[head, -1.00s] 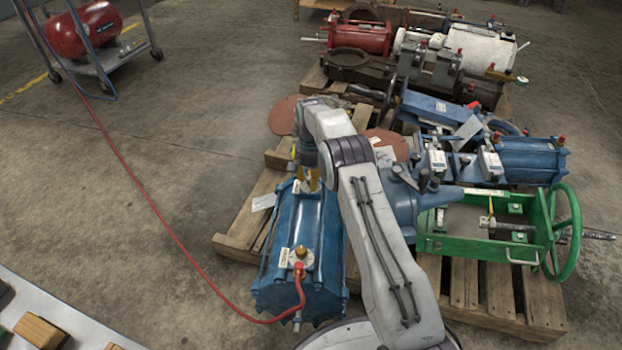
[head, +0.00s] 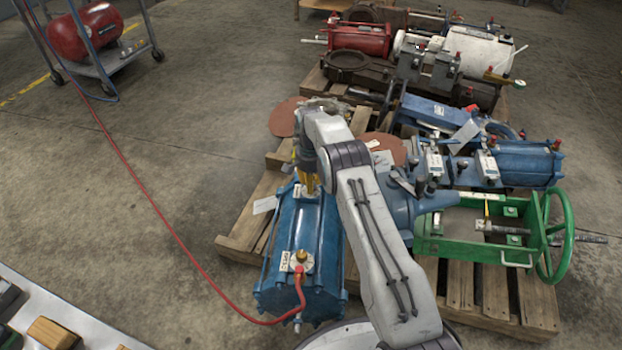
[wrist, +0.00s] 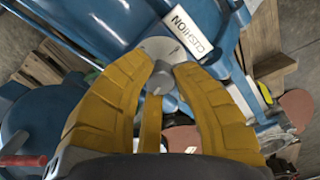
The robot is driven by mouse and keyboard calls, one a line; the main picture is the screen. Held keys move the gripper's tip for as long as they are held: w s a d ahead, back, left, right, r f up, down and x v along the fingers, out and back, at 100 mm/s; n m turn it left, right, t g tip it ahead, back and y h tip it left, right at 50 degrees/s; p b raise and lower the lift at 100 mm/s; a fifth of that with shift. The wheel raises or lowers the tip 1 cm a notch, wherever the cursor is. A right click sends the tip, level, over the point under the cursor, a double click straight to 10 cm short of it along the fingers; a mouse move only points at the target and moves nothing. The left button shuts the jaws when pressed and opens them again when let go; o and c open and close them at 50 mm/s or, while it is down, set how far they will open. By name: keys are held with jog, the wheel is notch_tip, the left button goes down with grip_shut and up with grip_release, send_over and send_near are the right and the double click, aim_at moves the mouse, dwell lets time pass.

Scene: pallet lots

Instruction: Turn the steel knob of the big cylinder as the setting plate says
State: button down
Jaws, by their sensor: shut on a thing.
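The big blue cylinder (head: 310,240) lies on a pallet below my arm. In the wrist view, my gripper (wrist: 165,80) has its yellow fingers closed around a small steel knob (wrist: 162,82). The knob stands on a round grey dial (wrist: 160,47) with a mark near its edge. A white plate reading "CUSHION" (wrist: 187,32) sits beside the dial on the blue body. In the head view, my gripper (head: 307,188) points down at the far end of the cylinder, and the knob is hidden there. A small white plate (head: 285,261) with lettering is by the brass fitting at the near end.
A red hose (head: 180,240) runs from the cylinder's near end across the floor to the cart with a red tank (head: 85,33). A green frame with a handwheel (head: 556,235) and more blue actuators (head: 515,160) crowd the right.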

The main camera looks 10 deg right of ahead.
jog(key=shift+f, duration=0.15)
jog(key=c, duration=1)
grip_release()
jog(key=shift+r, duration=0.2)
notch_tip(320, 180, up, 12)
jog(key=shift+f, duration=0.15)
jog(key=shift+o, duration=0.2)
